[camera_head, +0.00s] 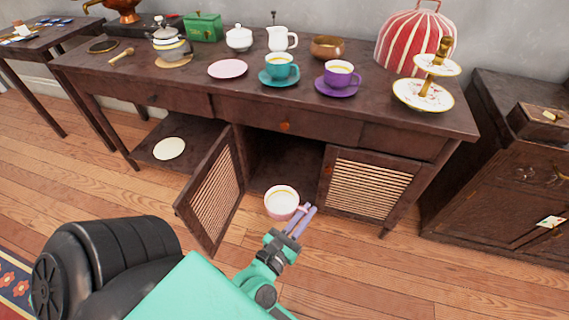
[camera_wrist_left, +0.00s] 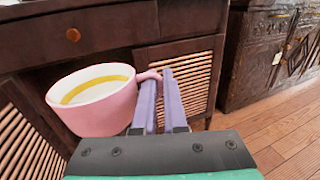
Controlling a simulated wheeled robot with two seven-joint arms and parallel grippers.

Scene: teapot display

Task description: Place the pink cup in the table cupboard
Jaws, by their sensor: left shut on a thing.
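The pink cup (camera_head: 281,203) is in front of the open cupboard (camera_head: 284,165) under the table. It is upright, with pale liquid and a yellow ring inside. My left gripper (camera_head: 305,211) is shut on the cup's handle, at the cup's right side. In the left wrist view the pink cup (camera_wrist_left: 98,100) is at the left, its handle between the purple fingers (camera_wrist_left: 161,85). The cupboard's left slatted door (camera_head: 215,188) stands open toward me. The right gripper is not in view.
The tabletop (camera_head: 200,88) holds a pink saucer (camera_head: 227,69), a teal cup (camera_head: 281,67), a purple cup (camera_head: 340,74), a tiered stand (camera_head: 422,94) and a striped cosy (camera_head: 412,42). A white plate (camera_head: 169,148) lies on the lower shelf at left. A dark cabinet (camera_head: 500,180) stands at right.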

